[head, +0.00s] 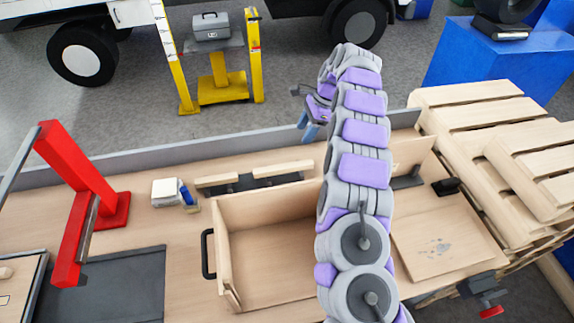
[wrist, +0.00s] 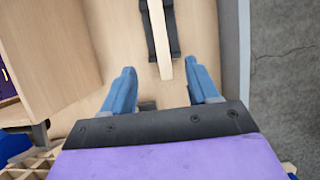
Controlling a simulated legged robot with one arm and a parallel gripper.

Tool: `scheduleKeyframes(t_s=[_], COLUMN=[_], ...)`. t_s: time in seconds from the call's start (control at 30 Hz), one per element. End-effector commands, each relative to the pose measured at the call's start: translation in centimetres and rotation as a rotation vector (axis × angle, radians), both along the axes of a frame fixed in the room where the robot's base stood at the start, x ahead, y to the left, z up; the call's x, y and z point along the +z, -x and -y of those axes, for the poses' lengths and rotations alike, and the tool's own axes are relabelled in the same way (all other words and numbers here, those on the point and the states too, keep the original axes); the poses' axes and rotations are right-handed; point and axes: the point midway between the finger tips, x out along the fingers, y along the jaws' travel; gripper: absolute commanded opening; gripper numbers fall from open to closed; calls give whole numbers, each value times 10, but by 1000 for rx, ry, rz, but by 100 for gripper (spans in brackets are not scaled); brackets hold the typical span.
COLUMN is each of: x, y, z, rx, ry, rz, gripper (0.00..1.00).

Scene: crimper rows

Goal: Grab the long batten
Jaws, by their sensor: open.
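A pale wooden batten (head: 284,168) lies on dark supports behind the open wooden box in the head view. A second, shorter-looking pale strip (head: 217,180) lies to its left. In the wrist view, a pale batten (wrist: 158,40) runs down from the top edge, with its near end toward the space between my fingers. My gripper (wrist: 163,84) is open, with blue fingers spread apart and nothing held. My arm hides part of the bench.
The open wooden box (head: 270,255) stands in front of the battens. A red clamp-like frame (head: 85,200) and a white block (head: 165,192) are to the left. A grey rail (head: 180,160) edges the bench's back. Wooden pallets (head: 500,150) lie at right.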

Motion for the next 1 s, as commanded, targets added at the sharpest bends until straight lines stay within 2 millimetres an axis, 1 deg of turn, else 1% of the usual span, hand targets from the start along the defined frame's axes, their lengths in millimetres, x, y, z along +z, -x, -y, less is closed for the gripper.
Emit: scheduleKeyframes(t_s=[0.17, 0.4, 0.6, 0.7, 0.9, 1.0], x=[-24, -69, -102, -110, -116, -126], y=[2, 8, 12, 13, 13, 14], z=[-11, -29, -41, -44, -46, -51], rx=[-1, 1, 1, 1, -1, -1], ry=[2, 3, 3, 2, 1, 2], rz=[-2, -4, -4, -4, -1, -1], gripper=[60, 60, 60, 60, 60, 60])
